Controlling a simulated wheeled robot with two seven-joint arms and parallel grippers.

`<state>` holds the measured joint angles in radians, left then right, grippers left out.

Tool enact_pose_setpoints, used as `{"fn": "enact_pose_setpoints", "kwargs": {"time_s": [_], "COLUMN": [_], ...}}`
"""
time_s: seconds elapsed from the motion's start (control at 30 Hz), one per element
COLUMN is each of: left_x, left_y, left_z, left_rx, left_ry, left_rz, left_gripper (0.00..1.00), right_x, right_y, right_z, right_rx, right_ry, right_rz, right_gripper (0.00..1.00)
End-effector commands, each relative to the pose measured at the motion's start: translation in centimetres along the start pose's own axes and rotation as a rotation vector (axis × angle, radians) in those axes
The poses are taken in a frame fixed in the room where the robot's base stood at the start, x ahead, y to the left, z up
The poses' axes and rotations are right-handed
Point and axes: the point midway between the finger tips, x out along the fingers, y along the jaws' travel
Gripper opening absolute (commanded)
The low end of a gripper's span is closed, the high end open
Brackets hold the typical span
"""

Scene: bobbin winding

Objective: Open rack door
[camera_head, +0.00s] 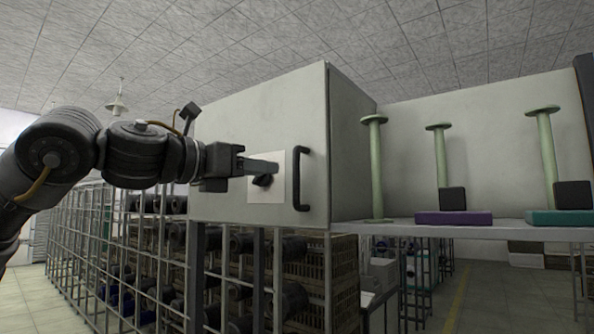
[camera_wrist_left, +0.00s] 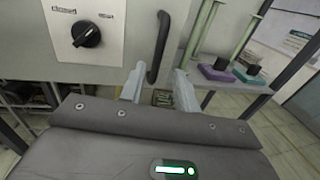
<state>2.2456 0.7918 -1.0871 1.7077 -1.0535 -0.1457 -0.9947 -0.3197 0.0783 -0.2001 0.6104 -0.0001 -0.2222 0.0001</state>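The rack door (camera_head: 225,118) is a light grey panel with a black vertical bar handle (camera_head: 302,178) near its right edge. Left of the handle is a white plate (camera_head: 281,178) with a black knob (camera_head: 264,180). My left gripper (camera_head: 277,168) is in front of the plate, its fingers pointing right toward the handle. In the left wrist view my left gripper (camera_wrist_left: 160,72) is open, and the handle (camera_wrist_left: 160,45) shows ahead with its lower end between the fingertips. Contact with the handle cannot be told. The knob (camera_wrist_left: 87,34) also shows there. My right gripper is not in view.
Right of the door, a shelf (camera_head: 395,228) holds several pale green spindles (camera_head: 376,170), a purple block (camera_head: 453,217) and a teal block (camera_head: 562,217). Below are metal racks (camera_head: 150,260) with dark rolls and brown crates (camera_head: 345,270). Clear floor (camera_head: 490,300) lies at the lower right.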

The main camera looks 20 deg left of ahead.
Motion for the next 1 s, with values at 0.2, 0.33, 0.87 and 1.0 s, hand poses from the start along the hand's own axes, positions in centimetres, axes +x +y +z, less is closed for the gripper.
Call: {"fn": "enact_pose_setpoints", "kwargs": {"time_s": [0.2, 0.33, 0.87, 1.0], "left_x": [4.4, 6.6, 9.2, 9.2], "left_y": [-0.1, -0.1, -0.2, -0.2], "left_z": [0.4, 0.4, 0.0, 0.0], "left_rx": [-0.002, -0.002, -0.002, -0.002], "left_ry": [0.003, 0.003, -0.001, -0.001], "left_rz": [-0.002, -0.003, -0.004, -0.004], "left_gripper": [0.32, 0.32, 0.32, 0.19], "right_x": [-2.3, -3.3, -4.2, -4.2], "right_y": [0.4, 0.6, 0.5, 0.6], "right_z": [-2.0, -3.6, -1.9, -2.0], "right_rx": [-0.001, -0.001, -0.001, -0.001], "right_ry": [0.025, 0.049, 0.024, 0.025], "right_rz": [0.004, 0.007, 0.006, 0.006], "right_gripper": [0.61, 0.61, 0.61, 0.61]}}
